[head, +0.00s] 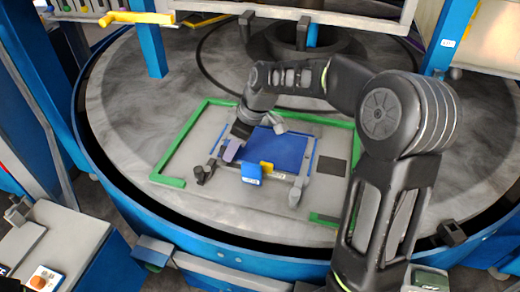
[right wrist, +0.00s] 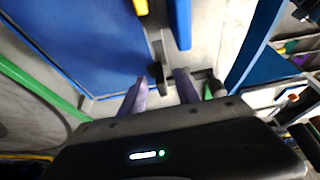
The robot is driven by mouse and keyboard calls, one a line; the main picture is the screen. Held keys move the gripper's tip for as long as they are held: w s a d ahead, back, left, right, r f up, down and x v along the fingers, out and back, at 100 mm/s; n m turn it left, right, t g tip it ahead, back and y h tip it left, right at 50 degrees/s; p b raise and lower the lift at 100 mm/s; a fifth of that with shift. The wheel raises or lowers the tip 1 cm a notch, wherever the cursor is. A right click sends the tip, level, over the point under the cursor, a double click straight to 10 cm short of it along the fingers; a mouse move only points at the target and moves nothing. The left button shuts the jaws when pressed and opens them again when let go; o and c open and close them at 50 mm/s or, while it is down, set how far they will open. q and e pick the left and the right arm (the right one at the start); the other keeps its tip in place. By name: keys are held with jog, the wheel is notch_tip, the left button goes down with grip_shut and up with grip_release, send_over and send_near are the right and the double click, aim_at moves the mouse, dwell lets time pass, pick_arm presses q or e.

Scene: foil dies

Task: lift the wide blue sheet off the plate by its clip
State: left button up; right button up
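The wide blue sheet (head: 285,148) lies on the grey plate (head: 215,126); it also fills the upper left of the right wrist view (right wrist: 75,40). A small yellow piece (head: 266,167) sits at the sheet's near edge, beside a blue block (head: 251,173). I cannot tell which of these is the clip. My right gripper (head: 231,154) is low over the sheet's left end. In the right wrist view its purple fingers (right wrist: 161,84) stand apart, with a dark-ended grey piece showing between or beyond the tips. I cannot tell whether they touch it. My left gripper is not in view.
Green strips (head: 187,143) edge the plate. Grey arm-like pieces stand near it, one at the left (head: 203,172) and one at the right (head: 298,190). A dark square (head: 332,166) lies to the right. The round grey table (head: 125,100) has free room at the left.

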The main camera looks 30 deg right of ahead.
jog(key=shift+x, duration=0.95)
jog(key=shift+r, duration=0.1)
grip_shut()
dwell(1.0)
